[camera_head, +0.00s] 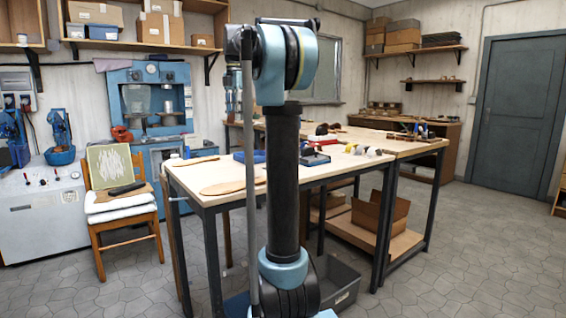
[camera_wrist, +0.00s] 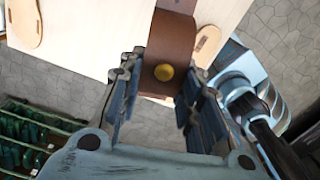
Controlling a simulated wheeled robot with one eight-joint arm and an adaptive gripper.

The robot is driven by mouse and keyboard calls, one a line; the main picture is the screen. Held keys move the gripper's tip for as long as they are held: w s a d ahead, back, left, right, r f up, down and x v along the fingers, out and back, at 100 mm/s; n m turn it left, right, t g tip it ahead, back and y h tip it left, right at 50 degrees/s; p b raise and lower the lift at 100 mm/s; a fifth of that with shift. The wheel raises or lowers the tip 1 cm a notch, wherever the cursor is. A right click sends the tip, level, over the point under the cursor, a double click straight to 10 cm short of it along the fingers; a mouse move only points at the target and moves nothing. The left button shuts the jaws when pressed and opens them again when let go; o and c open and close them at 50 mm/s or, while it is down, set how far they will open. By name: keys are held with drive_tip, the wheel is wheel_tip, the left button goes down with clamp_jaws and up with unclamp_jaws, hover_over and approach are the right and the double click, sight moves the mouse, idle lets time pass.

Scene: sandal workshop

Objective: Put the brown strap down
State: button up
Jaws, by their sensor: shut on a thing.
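The brown strap (camera_wrist: 170,38) is a flat leather band with a round brass-coloured stud. It lies between the fingers of my gripper (camera_wrist: 162,72), which is shut on it, in the wrist view. The strap's far part shows over the pale table top (camera_wrist: 95,35), near the table's edge. I cannot tell whether it touches the table. In the head view the wooden work table (camera_head: 215,173) stands behind my upright arm. My gripper and the strap are not visible there.
Tan sole shapes (camera_head: 228,187) lie on the table's left part. Small tools and a blue-red item (camera_head: 315,158) lie farther right. A chair (camera_head: 125,216) with white cushions stands left of the table. A grey bin (camera_head: 338,285) is on the floor below. Green items (camera_wrist: 25,135) show in the wrist view.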

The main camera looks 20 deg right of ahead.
drive_tip(key=shift+w, duration=0.2)
drive_tip(key=shift+a, duration=0.1)
drive_tip(key=shift+f, duration=0.15)
drive_tip(key=f, duration=0.5)
drive_tip(key=s+d+f+m, duration=0.1)
drive_tip(key=f, duration=0.4)
drive_tip(key=f+m, duration=0.1)
drive_tip(key=f, duration=0.5)
drive_tip(key=shift+s+d, duration=0.35)
drive_tip(key=shift+d, duration=0.05)
drive_tip(key=shift+f, duration=2.3)
drive_tip(key=shift+f, duration=0.1)
drive_tip(key=o, duration=0.9)
